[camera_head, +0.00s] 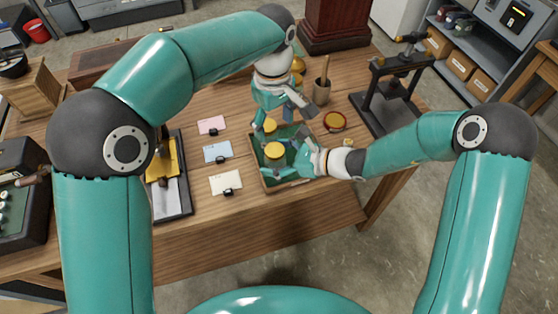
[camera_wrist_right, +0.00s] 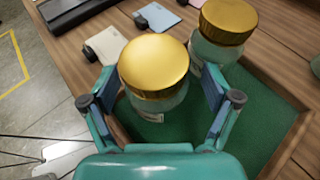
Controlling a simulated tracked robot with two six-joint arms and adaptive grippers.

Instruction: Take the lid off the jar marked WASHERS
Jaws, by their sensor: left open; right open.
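A glass jar with a gold lid (camera_head: 273,150) stands upright in a green-lined tray (camera_head: 291,187); the lid is on. In the right wrist view this jar (camera_wrist_right: 153,68) is between the fingers of my right gripper (camera_wrist_right: 158,92), which is open, with gaps visible at both sides. A second gold-lidded jar (camera_head: 269,126) stands just behind it in the tray, also seen in the right wrist view (camera_wrist_right: 228,22). My left gripper (camera_head: 281,114) is open, above and close to the second jar. The jars' labels are too small or hidden to read, so I cannot tell which is marked WASHERS.
More gold lids (camera_head: 297,64) show behind my left wrist. A red-rimmed round dish (camera_head: 335,121) and a cup holding a stick (camera_head: 322,88) stand right of it. A dark press (camera_head: 388,92) is at the right. Pink, blue and cream cards (camera_head: 217,152) lie left of the tray.

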